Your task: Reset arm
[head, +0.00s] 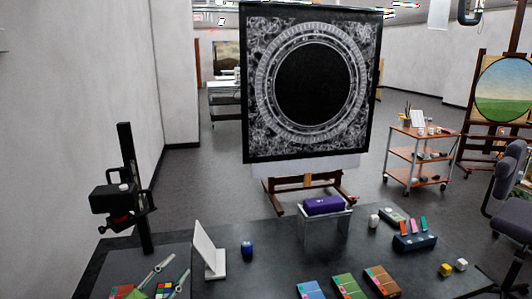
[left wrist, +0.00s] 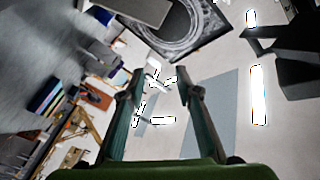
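My left gripper (head: 180,264) shows at the lower left of the head view, over the near left part of the dark table. Its two grey-green fingers stand apart, pointing up and to the right. In the left wrist view the gripper (left wrist: 160,76) is open, with nothing between its fingers. That view looks up toward the ceiling lights, with the framed panel at the top. My right gripper is not in view.
A black stand (head: 124,190) rises at the table's left. A white tilted panel (head: 208,250), a blue jar (head: 247,249) and several coloured boxes (head: 348,287) are on the table (head: 275,255). A purple case (head: 324,205) sits beyond, before an easel with a dark ornate panel (head: 312,85).

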